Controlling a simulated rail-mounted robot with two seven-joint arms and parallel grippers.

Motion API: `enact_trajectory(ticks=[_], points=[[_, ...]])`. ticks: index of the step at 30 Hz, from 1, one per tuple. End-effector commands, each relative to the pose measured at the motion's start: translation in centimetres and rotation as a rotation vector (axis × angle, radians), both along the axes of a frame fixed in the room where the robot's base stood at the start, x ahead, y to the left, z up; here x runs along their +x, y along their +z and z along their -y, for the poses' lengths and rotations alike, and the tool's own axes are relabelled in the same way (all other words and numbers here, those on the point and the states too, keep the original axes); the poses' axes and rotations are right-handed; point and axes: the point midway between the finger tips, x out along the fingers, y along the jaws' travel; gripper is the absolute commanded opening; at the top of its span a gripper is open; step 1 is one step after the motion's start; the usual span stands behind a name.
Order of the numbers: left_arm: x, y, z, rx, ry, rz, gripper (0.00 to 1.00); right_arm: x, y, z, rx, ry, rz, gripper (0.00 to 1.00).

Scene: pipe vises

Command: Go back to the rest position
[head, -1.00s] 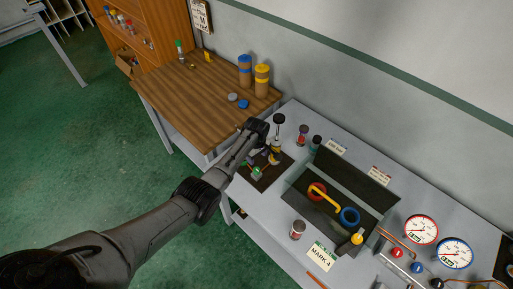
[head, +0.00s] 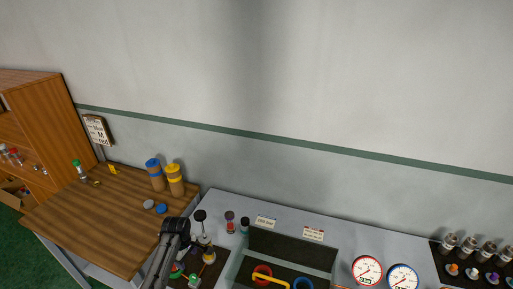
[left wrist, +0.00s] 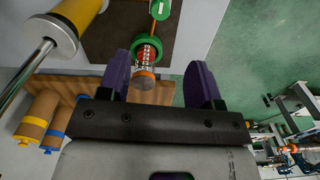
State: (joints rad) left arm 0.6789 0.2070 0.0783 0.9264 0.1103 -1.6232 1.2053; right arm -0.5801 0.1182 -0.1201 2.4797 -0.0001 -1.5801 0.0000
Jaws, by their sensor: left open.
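My left gripper (left wrist: 158,84) is open in the left wrist view, with its two dark purple fingers apart. A green-rimmed part with a coiled middle and a copper-coloured end (left wrist: 146,55) shows between and beyond the fingers; I cannot tell the gap, but the fingers are not closed on it. In the head view my left arm comes up from the bottom edge beside the dark vise mat (head: 213,272), and the gripper is largely hidden there. A vise with a black knob (head: 200,215) stands at this mat. My right gripper is in neither view.
The grey bench holds an open dark case (head: 290,250) with red and blue rings, and two gauges (head: 367,270) to its right. A wooden table (head: 105,215) with yellow and blue-capped cylinders (head: 174,180) stands at left. The wall runs behind.

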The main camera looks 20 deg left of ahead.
Motion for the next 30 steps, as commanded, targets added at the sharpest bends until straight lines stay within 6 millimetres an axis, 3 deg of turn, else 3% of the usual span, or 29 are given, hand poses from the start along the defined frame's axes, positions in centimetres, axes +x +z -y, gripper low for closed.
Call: enact_trajectory(ticks=[5,11,14,20,25,27,30], points=[[0.0,0.0,0.0,0.0,-0.092,0.0,0.59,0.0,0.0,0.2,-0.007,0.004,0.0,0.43],[0.1,0.0,-0.1,0.007,-0.345,0.004,0.59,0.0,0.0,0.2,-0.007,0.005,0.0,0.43],[0.7,1.2,-0.2,0.03,-0.488,0.036,0.59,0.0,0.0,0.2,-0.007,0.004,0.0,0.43],[3.4,7.8,-0.1,0.164,-0.775,0.191,0.59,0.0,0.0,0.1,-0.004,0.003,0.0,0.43],[5.1,15.9,1.1,0.351,-0.989,0.351,0.59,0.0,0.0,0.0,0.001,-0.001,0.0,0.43],[4.9,19.6,2.2,0.447,-1.076,0.421,0.59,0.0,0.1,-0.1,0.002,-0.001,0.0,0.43],[3.1,23.4,4.1,0.579,-1.19,0.497,0.59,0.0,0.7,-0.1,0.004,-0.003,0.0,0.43]])
